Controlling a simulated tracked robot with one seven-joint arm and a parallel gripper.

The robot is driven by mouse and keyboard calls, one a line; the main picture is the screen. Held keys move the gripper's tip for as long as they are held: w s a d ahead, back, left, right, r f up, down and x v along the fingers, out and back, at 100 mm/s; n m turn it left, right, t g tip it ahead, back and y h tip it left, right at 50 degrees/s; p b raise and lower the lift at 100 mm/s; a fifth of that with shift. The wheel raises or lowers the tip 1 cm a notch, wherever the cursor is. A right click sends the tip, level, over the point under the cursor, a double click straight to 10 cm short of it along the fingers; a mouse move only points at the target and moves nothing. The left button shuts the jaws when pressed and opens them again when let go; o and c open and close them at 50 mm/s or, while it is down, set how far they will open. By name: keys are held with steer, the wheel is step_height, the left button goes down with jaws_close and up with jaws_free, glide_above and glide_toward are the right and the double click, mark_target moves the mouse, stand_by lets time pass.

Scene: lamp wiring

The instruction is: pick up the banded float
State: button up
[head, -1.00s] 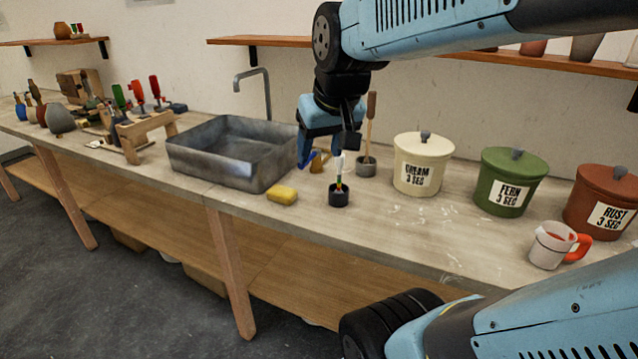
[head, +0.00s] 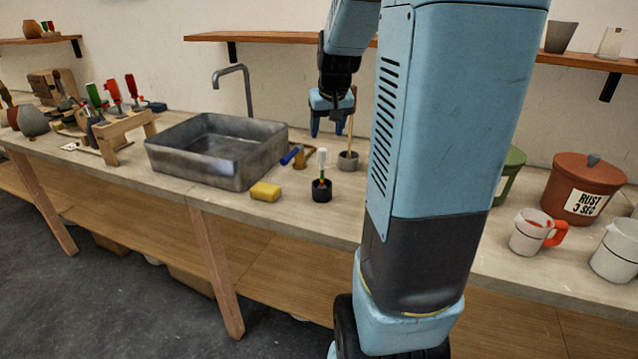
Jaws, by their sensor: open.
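The banded float (head: 322,162) stands upright in a small dark pot (head: 321,192) on the bench, right of the sink. It has a white top and coloured bands lower down; its lower end is hidden in the pot. My gripper (head: 327,130) points down, open and empty, with its two blue fingers apart. In the picture its tips are above the float's top, and they look farther back, near the wall side. I see no contact between them.
A grey pot with a wooden stick (head: 348,160) stands close behind the float. A blue-tipped tool (head: 292,155) lies to the left, and a yellow sponge (head: 265,191) is in front of the sink (head: 190,172). My arm hides the bench to the right.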

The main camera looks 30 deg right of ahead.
mark_target(321, 160)
steer(key=x, duration=0.7)
steer(key=shift+s+x, duration=0.15)
steer(key=shift+x, duration=1.25)
steer(key=shift+s+x, duration=0.15)
steer(key=shift+x, duration=1.2)
steer(key=shift+a+f, duration=0.15)
steer(key=shift+a, duration=0.05)
jaws_close()
